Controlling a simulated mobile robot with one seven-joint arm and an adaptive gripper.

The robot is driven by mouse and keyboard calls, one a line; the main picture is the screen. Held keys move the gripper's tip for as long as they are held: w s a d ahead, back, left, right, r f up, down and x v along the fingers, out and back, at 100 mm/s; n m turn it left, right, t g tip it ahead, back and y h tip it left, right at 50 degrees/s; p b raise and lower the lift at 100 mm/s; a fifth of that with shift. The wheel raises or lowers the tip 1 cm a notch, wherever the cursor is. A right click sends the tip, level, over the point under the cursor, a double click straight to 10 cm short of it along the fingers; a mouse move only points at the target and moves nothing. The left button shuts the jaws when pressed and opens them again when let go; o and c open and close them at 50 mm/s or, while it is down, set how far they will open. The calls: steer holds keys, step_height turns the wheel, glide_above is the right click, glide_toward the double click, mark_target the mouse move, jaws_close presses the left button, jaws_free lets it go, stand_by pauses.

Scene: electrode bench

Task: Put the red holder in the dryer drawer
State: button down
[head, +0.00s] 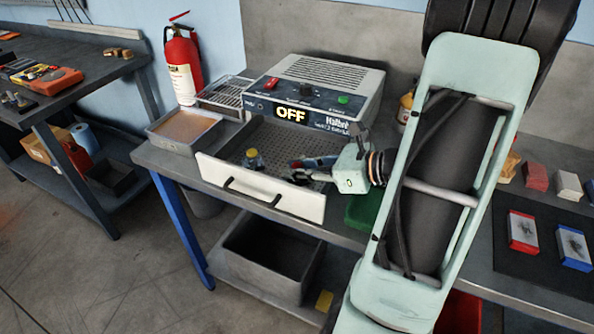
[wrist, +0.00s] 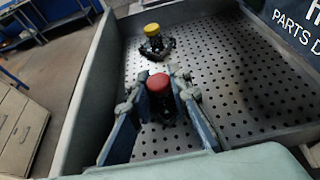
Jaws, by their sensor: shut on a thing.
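The red holder, with a red round cap (wrist: 158,83) and a dark body, is between my gripper's fingers. My gripper (head: 299,170) is shut on it inside the dryer drawer, with one blue finger on each side in the wrist view. The dryer drawer (head: 260,188) is pulled open and has a perforated metal floor. I cannot tell whether the red holder touches that floor. A yellow-capped holder (wrist: 152,30) stands upright in the drawer, apart from the red one; it also shows in the head view (head: 252,161). The dryer (head: 330,75) reads OFF.
A shallow tray (head: 184,129) and a wire rack (head: 224,92) stand left of the dryer. A green thing (head: 361,212) lies right of the drawer, partly behind my arm. A grey bin (head: 270,258) sits on the lower shelf. Much of the drawer floor is bare.

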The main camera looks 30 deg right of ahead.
steer(key=shift+f, duration=0.15)
steer(key=c, duration=1.8)
jaws_free()
steer(key=shift+r, duration=0.25)
steer(key=shift+s+d+r, duration=0.1)
steer(key=shift+s+d, duration=0.1)
steer(key=v, duration=1.1)
steer(key=shift+s+p, duration=0.15)
steer(key=shift+p, duration=0.15)
steer(key=shift+r, duration=0.15)
